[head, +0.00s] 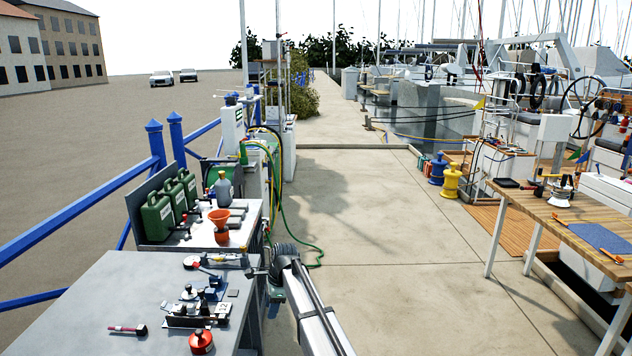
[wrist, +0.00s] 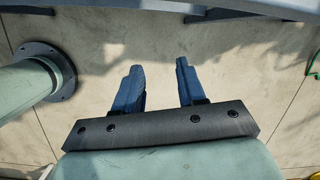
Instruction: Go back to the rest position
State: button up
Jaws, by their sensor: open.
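My gripper (wrist: 159,63) shows in the wrist view with its two blue fingers apart. Nothing is between them, and bare concrete floor (wrist: 220,70) lies beyond the fingertips. In the head view my arm rises at the bottom middle, just right of the grey table (head: 90,290). The fingers are too small and overlapped there to make out clearly.
The grey table bears a red round can (head: 201,341), a screwdriver-like tool (head: 128,330) and metal fittings. Behind it, a white bench holds green jerrycans (head: 157,217) and an orange funnel (head: 220,220). A wooden table (head: 540,207) stands right. The paving between is clear.

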jog(key=s+d+f+n+g+h, duration=0.1)
jog(key=s+d+f+n, duration=0.1)
jog(key=s+d+f, duration=0.6)
jog(key=s+d+f+n+g, duration=0.1)
jog(key=s+d+f+n, duration=0.1)
jog(key=s+d+f, duration=0.6)
jog(key=s+d+f+n+g+h, duration=0.1)
jog(key=s+d+f+n, duration=0.15)
jog(key=s+f, duration=0.65)
jog(key=s+d+f+n+g, duration=0.1)
jog(key=s+d+f, duration=0.3)
jog(key=s, duration=0.6)
jog(key=s+d+f+n+g, duration=0.1)
jog(key=s+d+f+n, duration=0.3)
jog(key=s, duration=0.7)
jog(key=s+d+f+n+g, duration=0.2)
jog(key=s+d+f+n, duration=0.1)
jog(key=s, duration=0.7)
jog(key=shift+s+d+f+h, duration=0.35)
jog(key=shift+d+f+h, duration=0.05)
jog(key=shift+d+f, duration=0.5)
jog(key=shift+n, duration=0.25)
